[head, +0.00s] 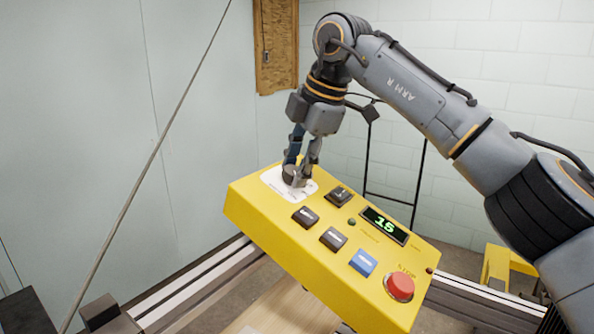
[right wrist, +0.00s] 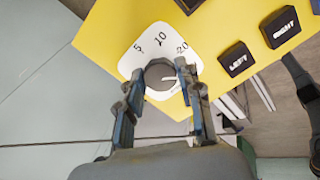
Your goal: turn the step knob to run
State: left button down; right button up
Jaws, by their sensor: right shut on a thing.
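The step knob (head: 289,176) is a dark round knob on a white dial plate (head: 270,182) at the far left corner of a yellow control box (head: 251,206). My right gripper (head: 298,170) reaches down from above and is shut on the knob. In the right wrist view the knob (right wrist: 160,76) sits between both fingers. The dial plate (right wrist: 160,38) shows 5, 10 and 20; a white pointer line lies at the knob's lower right, past the 20. Small lettering there is too small to read. My left gripper is not in view.
The box carries several dark buttons, a blue button (head: 363,262), a red stop button (head: 400,287) and a display (head: 384,225) reading 15. A metal rail (head: 190,288) runs below the box. A thin slanted rod (head: 150,160) crosses the left side.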

jog(key=shift+r+m, duration=0.1)
jog(key=shift+m, duration=0.6)
jog(key=o, duration=1.1)
jog(key=shift+o, duration=0.2)
jog(key=v, duration=1.2)
